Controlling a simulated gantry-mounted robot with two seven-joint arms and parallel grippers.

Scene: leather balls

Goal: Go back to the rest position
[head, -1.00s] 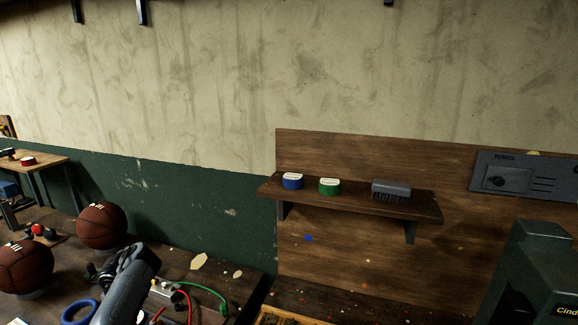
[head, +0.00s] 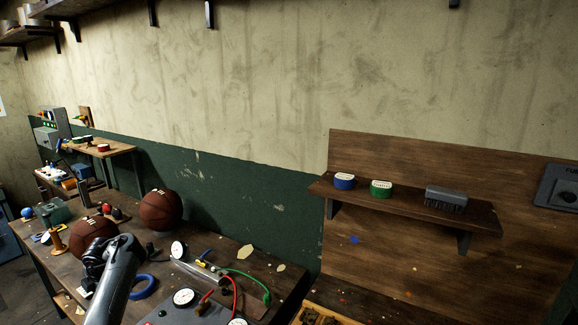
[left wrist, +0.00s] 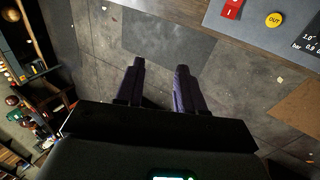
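Two brown leather basketballs stand on the workbench in the head view. The rear ball (head: 160,210) is in full view, and the front ball (head: 92,233) is partly covered below by my left arm. My left arm reaches up from the bottom of the head view, in front of the bench. In the left wrist view, the two dark fingers of my left gripper (left wrist: 160,68) are apart with bare grey floor between them and nothing held. My right gripper is in neither current view.
The workbench (head: 282,287) carries a blue ring (head: 143,287), gauges (head: 178,250) and red and green cables. A wall shelf (head: 405,205) on the right holds a blue tin (head: 344,181), a green tin (head: 381,189) and a brush (head: 446,198). A grey panel (left wrist: 255,30) shows at the wrist view's upper right.

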